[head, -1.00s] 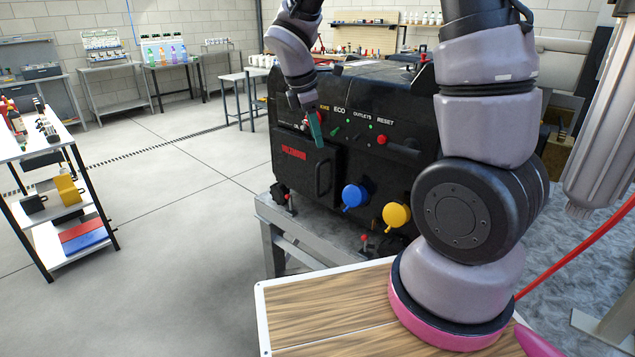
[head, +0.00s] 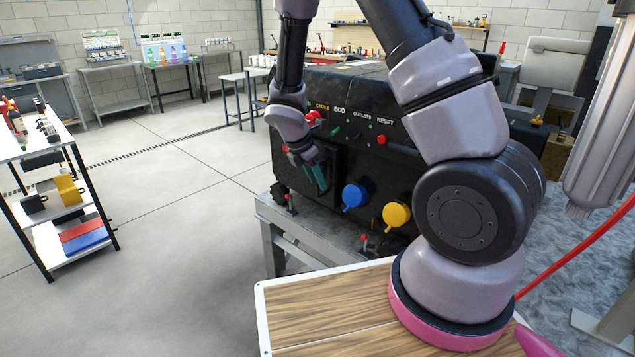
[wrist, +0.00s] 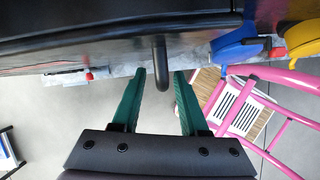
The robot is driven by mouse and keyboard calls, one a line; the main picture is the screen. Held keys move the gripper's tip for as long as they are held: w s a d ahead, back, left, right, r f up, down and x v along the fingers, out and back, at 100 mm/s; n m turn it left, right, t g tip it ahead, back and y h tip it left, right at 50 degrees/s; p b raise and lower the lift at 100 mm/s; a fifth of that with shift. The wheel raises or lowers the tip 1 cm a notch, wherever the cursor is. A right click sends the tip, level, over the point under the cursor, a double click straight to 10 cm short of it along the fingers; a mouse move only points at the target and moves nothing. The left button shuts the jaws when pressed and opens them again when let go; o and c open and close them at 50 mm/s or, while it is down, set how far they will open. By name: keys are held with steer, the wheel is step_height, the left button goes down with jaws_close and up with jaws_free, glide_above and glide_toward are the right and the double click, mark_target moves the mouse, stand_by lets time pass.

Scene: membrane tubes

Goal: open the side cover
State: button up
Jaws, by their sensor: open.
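The side cover (head: 334,168) is a dark panel on the front left of the black machine (head: 400,165). It looks shut, though my arm hides much of it. My gripper (head: 318,180) is in front of the cover, with green fingers pointing at it. In the wrist view my gripper (wrist: 160,76) is open, with a finger on either side of the end of the cover's black bar handle (wrist: 160,62). I cannot tell whether either finger touches the handle.
A blue cap (head: 354,195) and a yellow cap (head: 396,213) stick out low on the machine, right of the cover. The machine stands on a grey metal table (head: 272,212). The floor at left is open up to a shelf rack (head: 85,190).

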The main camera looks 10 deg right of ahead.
steer(key=shift+d+f, duration=0.2)
steer(key=shift+f, duration=0.25)
steer(key=shift+c, duration=0.3)
jaws_close()
stand_by(0.9)
